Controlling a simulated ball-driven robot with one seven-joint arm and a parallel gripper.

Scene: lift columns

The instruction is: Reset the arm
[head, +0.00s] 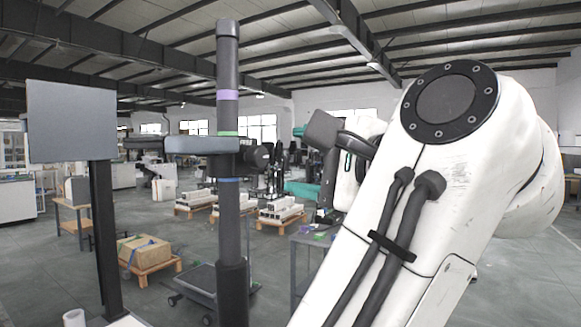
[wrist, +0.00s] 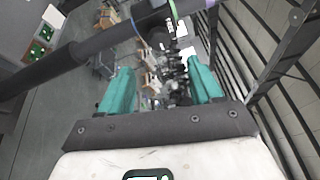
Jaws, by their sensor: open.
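My white arm fills the right side of the head view. My gripper (head: 298,160) is beyond the arm link, partly hidden by it, with teal fingers. In the wrist view my gripper (wrist: 160,85) shows its two teal fingers wide apart, with nothing between them. A dark lift column (head: 231,200) with purple, green and blue bands stands upright left of my gripper, apart from it. In the wrist view the column (wrist: 60,68) crosses the upper left.
A grey panel (head: 72,122) on a black post stands at the left. A cardboard box (head: 145,251) sits on a low wooden pallet, beside a cart (head: 200,285). Several loaded pallets (head: 280,210) stand farther back. Grey floor lies open between them.

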